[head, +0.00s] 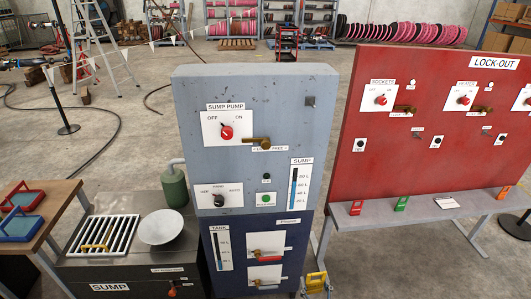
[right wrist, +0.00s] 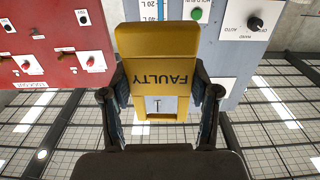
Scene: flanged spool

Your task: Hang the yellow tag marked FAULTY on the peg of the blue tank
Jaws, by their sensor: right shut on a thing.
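The yellow tag (right wrist: 157,45) shows in the right wrist view with FAULTY upside down. It sits between the two fingers of my right gripper (right wrist: 160,110), which is shut on it. In the head view the tag (head: 316,280) and gripper (head: 318,287) are at the bottom, right of the dark blue tank cabinet (head: 240,238). A pale patch with a dark mark shows within the tag's lower part. My left gripper is not in view.
The grey sump pump panel (head: 270,100) stands above the blue cabinet. The red lock-out board (head: 430,120) and its grey shelf (head: 420,205) are at the right. The sump box (head: 130,260) with a grate and pale dish is at the left, beside a wooden table (head: 50,212).

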